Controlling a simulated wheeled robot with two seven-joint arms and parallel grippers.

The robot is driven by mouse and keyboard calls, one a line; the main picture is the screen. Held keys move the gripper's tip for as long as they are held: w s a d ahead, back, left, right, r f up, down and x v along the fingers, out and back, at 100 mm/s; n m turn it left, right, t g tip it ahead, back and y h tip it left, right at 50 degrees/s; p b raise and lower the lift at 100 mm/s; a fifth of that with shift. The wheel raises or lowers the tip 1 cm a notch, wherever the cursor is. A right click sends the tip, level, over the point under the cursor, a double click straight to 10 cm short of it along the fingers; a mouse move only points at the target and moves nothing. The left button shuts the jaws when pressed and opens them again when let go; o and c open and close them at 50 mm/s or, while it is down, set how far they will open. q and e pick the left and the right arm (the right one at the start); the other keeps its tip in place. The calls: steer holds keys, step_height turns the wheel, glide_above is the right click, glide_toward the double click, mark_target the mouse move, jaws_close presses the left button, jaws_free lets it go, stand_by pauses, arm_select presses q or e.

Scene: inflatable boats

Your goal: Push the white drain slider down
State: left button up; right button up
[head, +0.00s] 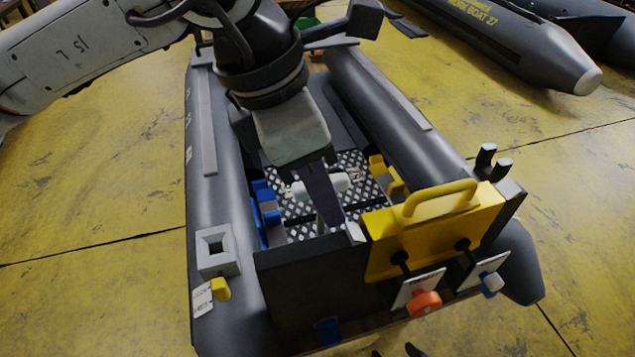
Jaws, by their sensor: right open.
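My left gripper (335,205) reaches down into the grey inflatable boat (215,290), just behind the dark transom (310,290). Its fingers overlap as one dark shape, so I cannot tell if they are open. A small white piece (355,232) shows beside its tip at the transom's top edge; it may be the drain slider, but it is too small to be sure. Any contact is hidden. Two dark fingertips of my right gripper (395,352) show apart at the bottom edge, open, below the transom.
A yellow panel with a handle (435,230) stands on the transom. White tags with an orange knob (425,303) and a blue-and-white knob (491,284) hang below. White cylinders (315,185) lie inside the boat. Another boat (510,45) is at upper right. Yellow floor (90,200) is clear at left.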

arm_select(q)
jaws_close()
steer(key=shift+f+b, duration=0.65)
steer(key=shift+s+f+b, duration=0.1)
steer(key=shift+f+b, duration=1.75)
jaws_free()
steer(key=shift+r, duration=0.2)
steer(key=shift+r+p, duration=1.95)
steer(key=shift+r, duration=1.55)
